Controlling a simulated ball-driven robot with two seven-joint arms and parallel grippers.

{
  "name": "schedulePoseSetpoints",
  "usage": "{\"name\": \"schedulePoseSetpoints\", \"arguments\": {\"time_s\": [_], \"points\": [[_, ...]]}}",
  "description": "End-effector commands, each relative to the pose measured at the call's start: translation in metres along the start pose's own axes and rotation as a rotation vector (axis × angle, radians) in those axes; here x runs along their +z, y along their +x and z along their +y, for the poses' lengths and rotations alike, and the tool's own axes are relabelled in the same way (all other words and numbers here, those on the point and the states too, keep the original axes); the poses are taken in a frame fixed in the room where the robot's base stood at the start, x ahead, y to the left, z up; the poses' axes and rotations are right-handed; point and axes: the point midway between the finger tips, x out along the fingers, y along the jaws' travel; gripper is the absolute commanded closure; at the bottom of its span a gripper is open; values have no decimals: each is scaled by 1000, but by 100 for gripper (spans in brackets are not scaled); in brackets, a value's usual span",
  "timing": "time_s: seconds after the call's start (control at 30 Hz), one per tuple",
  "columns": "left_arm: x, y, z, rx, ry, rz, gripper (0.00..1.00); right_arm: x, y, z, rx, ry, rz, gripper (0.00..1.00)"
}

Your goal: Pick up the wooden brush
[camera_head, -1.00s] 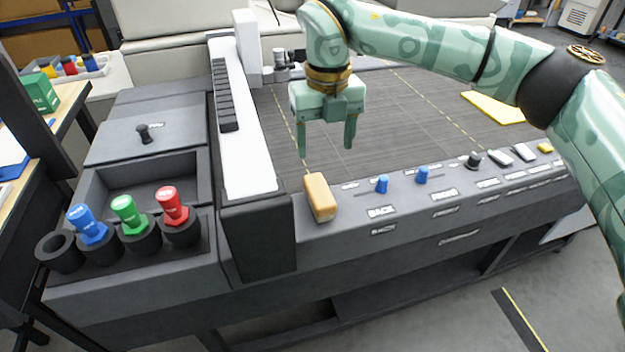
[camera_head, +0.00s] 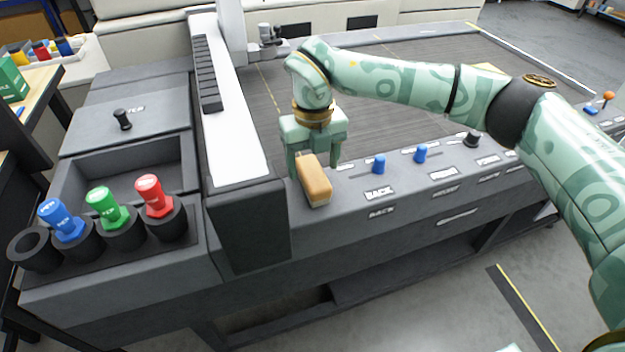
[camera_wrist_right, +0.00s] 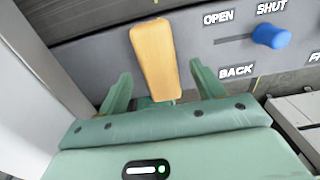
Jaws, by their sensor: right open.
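The wooden brush (camera_head: 314,181) is a light-brown block on the front ledge of the grey machine, just right of the white-topped beam. It also shows in the right wrist view (camera_wrist_right: 154,56), pointing away from my gripper. My right gripper (camera_head: 315,170) is open at the brush, with one finger on each side of it. In the right wrist view the fingers (camera_wrist_right: 160,84) stand apart with a gap beside the brush. Whether they touch it I cannot tell. My left gripper is not in view.
Blue knobs (camera_head: 379,165) and labels line the ledge right of the brush. The white-topped beam (camera_head: 232,140) rises close on the left. Blue, green and red handled tools (camera_head: 108,208) stand in black holders further left. The dark table bed (camera_head: 400,90) behind is mostly clear.

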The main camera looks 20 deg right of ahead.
Motion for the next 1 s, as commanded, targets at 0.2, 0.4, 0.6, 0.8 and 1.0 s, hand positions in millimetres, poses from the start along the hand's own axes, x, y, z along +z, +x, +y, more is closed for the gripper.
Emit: {"name": "schedulePoseSetpoints", "arguments": {"time_s": [0.2, 0.4, 0.6, 0.8, 1.0], "points": [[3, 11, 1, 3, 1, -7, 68, -1, 39, 1, 0, 1, 5, 33], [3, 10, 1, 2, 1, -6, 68, 0, 40, 1, 0, 0, 1, 33], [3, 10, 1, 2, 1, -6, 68, 0, 40, 1, 0, 0, 1, 77], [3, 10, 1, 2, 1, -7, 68, 0, 40, 1, 0, 0, 1, 83], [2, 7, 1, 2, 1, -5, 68, 0, 27, 1, -1, 0, -1, 83]]}}
